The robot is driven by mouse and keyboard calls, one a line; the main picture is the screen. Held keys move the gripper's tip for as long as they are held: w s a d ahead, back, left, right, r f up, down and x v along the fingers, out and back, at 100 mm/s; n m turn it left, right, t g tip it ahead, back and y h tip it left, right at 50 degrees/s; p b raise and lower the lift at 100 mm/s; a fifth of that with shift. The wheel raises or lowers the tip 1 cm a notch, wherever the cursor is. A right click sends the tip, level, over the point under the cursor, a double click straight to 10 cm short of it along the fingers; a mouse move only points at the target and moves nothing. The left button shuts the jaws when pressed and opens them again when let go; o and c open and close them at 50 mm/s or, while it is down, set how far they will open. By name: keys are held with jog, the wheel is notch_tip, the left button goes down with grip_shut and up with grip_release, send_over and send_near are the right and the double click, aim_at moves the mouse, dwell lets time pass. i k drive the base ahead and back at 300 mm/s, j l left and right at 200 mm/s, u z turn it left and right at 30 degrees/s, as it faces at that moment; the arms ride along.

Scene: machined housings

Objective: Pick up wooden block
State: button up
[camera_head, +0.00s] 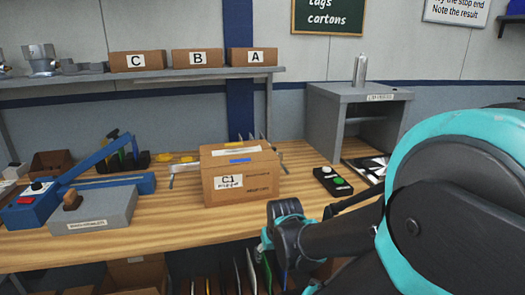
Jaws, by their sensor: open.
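A small brown wooden-looking piece (72,200) sits on top of a grey, labelled box (92,212) at the left of the bench. It is the only thing that looks like a wooden block, but it is small and I cannot be sure of its shape. My black and teal arm fills the lower right and reaches in over the bench's front edge, well to the right of this piece. I cannot make out my gripper's fingers. Nothing visibly touches the brown piece.
A cardboard carton (240,176) stands mid-bench. A blue lever tool (70,185) lies behind the grey box. A black button box (333,181) and a grey stand (325,125) are on the right. Lettered boxes line the shelf (130,76). Bare wood (170,222) shows between the grey box and carton.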

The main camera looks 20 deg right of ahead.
aim_at(72, 201)
jog(key=u, duration=1.25)
